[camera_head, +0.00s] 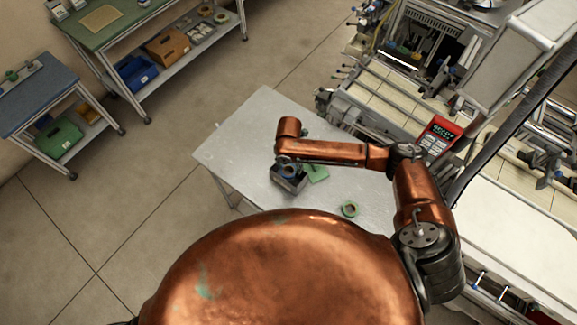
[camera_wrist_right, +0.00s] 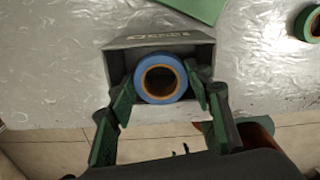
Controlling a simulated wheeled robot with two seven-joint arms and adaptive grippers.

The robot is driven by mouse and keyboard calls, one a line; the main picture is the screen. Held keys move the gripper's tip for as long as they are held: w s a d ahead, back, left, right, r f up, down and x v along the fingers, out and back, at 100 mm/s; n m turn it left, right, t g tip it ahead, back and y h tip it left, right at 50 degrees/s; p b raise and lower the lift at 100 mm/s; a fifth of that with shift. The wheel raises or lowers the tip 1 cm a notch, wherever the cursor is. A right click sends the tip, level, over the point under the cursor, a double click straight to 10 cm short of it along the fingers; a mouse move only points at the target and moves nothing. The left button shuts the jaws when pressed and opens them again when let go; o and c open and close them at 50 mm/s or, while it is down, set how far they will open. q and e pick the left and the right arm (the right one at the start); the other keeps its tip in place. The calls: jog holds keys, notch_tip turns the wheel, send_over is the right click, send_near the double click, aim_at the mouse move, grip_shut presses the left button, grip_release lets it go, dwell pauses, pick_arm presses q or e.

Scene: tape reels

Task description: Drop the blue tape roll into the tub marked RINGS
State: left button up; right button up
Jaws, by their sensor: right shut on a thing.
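The blue tape roll (camera_wrist_right: 145,84) is a ring with a brown core in the right wrist view. My right gripper (camera_wrist_right: 164,88) is shut on it, one finger at each side. Roll and fingers are over the open top of a small grey tub (camera_wrist_right: 182,45). The tub's far rim carries lettering too blurred to read surely. In the head view the tub (camera_head: 291,186) sits on the metal table under my right gripper (camera_head: 288,168), with a little blue showing. I cannot tell how deep the roll is in the tub. My left gripper is not in view.
A green tape roll (camera_head: 349,209) lies on the table (camera_head: 245,140) to the right of the tub. A flat green piece (camera_head: 318,174) lies just beside the tub. A red device (camera_head: 437,138) stands on the machine bench at the right. The table's left part is clear.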

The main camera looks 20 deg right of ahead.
jog(key=shift+f, duration=0.1)
jog(key=o, duration=1.2)
notch_tip(320, 180, up, 12)
dwell(0.5)
